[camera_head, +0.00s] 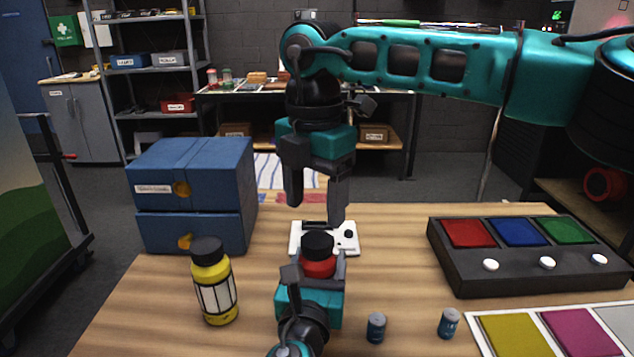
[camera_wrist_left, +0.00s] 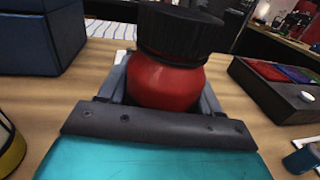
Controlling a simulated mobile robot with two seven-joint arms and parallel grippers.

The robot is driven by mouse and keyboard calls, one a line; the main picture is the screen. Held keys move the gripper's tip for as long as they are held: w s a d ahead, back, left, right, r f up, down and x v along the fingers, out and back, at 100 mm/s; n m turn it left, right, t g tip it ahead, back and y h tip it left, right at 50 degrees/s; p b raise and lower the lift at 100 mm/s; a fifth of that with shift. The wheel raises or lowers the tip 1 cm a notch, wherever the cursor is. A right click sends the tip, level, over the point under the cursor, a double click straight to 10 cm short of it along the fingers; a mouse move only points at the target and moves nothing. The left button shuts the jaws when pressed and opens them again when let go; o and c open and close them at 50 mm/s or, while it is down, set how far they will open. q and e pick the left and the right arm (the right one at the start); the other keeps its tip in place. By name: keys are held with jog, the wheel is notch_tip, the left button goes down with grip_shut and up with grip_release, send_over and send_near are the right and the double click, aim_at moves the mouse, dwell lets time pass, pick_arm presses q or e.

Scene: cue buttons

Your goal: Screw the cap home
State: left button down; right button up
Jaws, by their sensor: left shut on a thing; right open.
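A red bottle (camera_head: 318,268) with a wide black cap (camera_head: 317,245) stands at the middle of the table's near side. My left gripper (camera_head: 316,274) is shut around the red bottle's body from the near side. The left wrist view shows the red bottle (camera_wrist_left: 165,85) between the fingers and the ribbed black cap (camera_wrist_left: 180,36) sitting on its top. How tightly the cap sits cannot be told. My right gripper (camera_head: 316,210) is open and empty, fingers pointing down, above and slightly behind the cap, not touching it.
A yellow bottle (camera_head: 213,285) and blue drawer box (camera_head: 200,165) stand left. A white switch plate (camera_head: 348,240) lies behind the red bottle. A dark button console (camera_head: 520,272) is right.

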aim_at(317, 239)
jog(key=n, duration=0.6)
jog(key=shift+r, duration=0.25)
jog(key=n, duration=0.3)
jog(key=shift+r+n, duration=0.15)
jog(key=shift+n, duration=0.15)
jog(key=n, duration=0.3)
jog(key=shift+r+n, duration=0.15)
jog(key=shift+n, duration=0.25)
jog(key=n, duration=0.5)
jog(key=shift+r+n, duration=0.2)
jog(key=shift+n, duration=0.1)
jog(key=n, duration=0.3)
jog(key=shift+d+r, duration=0.1)
jog(key=shift+r, duration=0.05)
jog(key=n, duration=0.4)
jog(key=shift+r, duration=0.15)
jog(key=shift+f, duration=4.05)
jog(key=shift+c, duration=0.2)
